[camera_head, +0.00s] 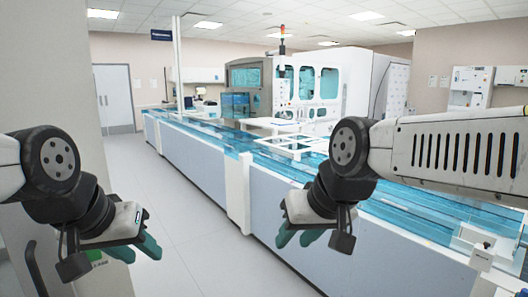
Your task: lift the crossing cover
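The long track (270,160) has a blue, glassy top and pale side panels, and runs from the back left to the front right. White-framed panels (290,142) lie over the track near the machine. A clear panel with white fittings (478,238) shows at the lower right. I cannot tell which of these is the crossing cover. My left gripper (136,250) has teal fingers apart and empty, over the floor left of the track. My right gripper (298,238) also has its teal fingers apart and empty, in front of the track's side panels. Neither visibly touches the track.
A white post (239,195) stands at the track's side. A large white machine (318,85) stands behind the track. The aisle floor (195,215) between my grippers is clear. A door (115,98) is at the back left.

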